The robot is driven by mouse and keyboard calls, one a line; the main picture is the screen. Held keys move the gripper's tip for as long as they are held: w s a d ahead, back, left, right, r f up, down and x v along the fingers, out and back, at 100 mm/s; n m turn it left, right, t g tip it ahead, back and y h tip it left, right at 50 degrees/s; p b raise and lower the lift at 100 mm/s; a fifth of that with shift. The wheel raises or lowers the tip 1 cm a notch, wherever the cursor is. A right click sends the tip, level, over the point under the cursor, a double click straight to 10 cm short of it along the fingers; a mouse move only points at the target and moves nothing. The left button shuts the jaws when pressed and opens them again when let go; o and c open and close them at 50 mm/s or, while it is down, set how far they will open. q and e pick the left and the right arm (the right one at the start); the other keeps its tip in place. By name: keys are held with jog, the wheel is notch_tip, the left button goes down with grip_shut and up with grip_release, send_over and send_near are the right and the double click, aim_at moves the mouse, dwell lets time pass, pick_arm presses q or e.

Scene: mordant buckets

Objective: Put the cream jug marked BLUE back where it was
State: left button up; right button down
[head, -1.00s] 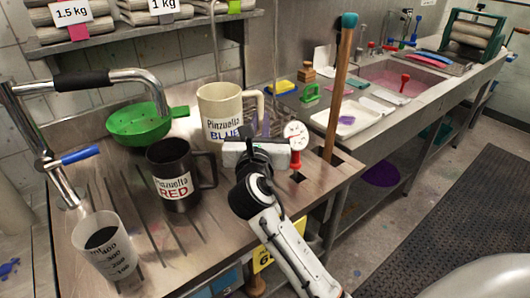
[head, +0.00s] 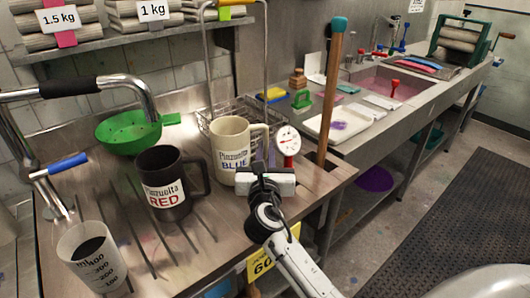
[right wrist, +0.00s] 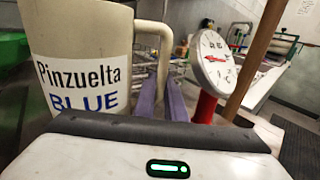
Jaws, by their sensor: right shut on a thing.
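The cream jug marked BLUE (head: 229,142) is upright at the right part of the steel bench, with its handle to the right. It also shows at the left of the right wrist view (right wrist: 75,40). My right gripper (head: 268,160) is shut on the jug's handle; its purple fingers (right wrist: 164,101) are at the handle's lower part. The jug's base looks at or just above the bench top; I cannot tell if it touches. My left gripper is out of view.
A black jug marked RED (head: 171,184) stands left of the cream jug. A dial thermometer (head: 287,140) is close right of my gripper, beside a wooden pole (head: 330,95). A wire basket (head: 206,122) is behind. A measuring beaker (head: 92,257) and green colander (head: 128,133) stand left.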

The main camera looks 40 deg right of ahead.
jog(key=shift+a+f, duration=0.1)
jog(key=shift+f, duration=0.25)
jog(key=c, duration=1.8)
grip_release()
jog(key=shift+f, duration=0.1)
jog(key=shift+r, duration=0.25)
jog(key=v, duration=0.7)
jog(key=shift+s+a+f, duration=0.1)
jog(key=shift+s+a, duration=0.05)
jog(key=shift+s, duration=0.05)
